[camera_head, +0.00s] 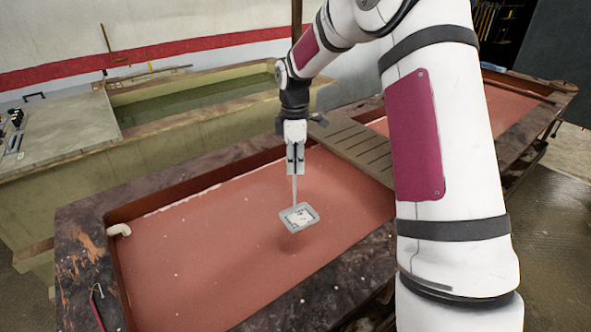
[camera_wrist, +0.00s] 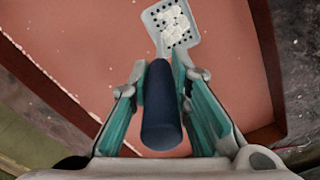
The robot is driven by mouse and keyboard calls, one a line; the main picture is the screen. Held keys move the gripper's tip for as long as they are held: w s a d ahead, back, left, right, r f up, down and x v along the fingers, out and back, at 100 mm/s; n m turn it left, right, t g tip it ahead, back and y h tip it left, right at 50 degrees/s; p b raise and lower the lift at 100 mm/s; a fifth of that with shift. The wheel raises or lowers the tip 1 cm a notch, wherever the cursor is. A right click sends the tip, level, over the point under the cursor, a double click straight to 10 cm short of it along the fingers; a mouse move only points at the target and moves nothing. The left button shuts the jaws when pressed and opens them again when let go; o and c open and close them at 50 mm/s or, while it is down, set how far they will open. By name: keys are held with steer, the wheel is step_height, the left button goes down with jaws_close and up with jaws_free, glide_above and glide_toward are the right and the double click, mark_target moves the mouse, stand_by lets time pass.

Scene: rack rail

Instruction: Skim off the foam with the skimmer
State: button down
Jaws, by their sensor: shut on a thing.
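My gripper (camera_head: 295,158) points down over the near basin of reddish liquid (camera_head: 190,260). It is shut on the dark blue handle of the skimmer (camera_wrist: 162,105), as the wrist view (camera_wrist: 163,85) shows. The skimmer's grey perforated head (camera_head: 299,216) hangs above the liquid, with a shadow beneath it. White foam (camera_wrist: 172,22) lies on the head, covering part of its holes. More foam (camera_head: 180,204) shows as a pale line along the basin's back wall. Small white flecks are scattered on the liquid.
A slatted wooden board (camera_head: 350,145) lies across the trough to the right of the skimmer. A white pipe end (camera_head: 119,230) sticks in at the left wall. A red-handled tool (camera_head: 97,305) lies on the left rim. A greenish tank (camera_head: 195,95) stands behind.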

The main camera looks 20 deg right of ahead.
steer(key=shift+r+p, duration=0.3)
steer(key=shift+r, duration=2.8)
stand_by(1.4)
steer(key=s+d+p, duration=0.3)
steer(key=s, duration=1.5)
steer(key=s+d+p, duration=0.4)
steer(key=s, duration=1.4)
steer(key=shift+s+d, duration=0.2)
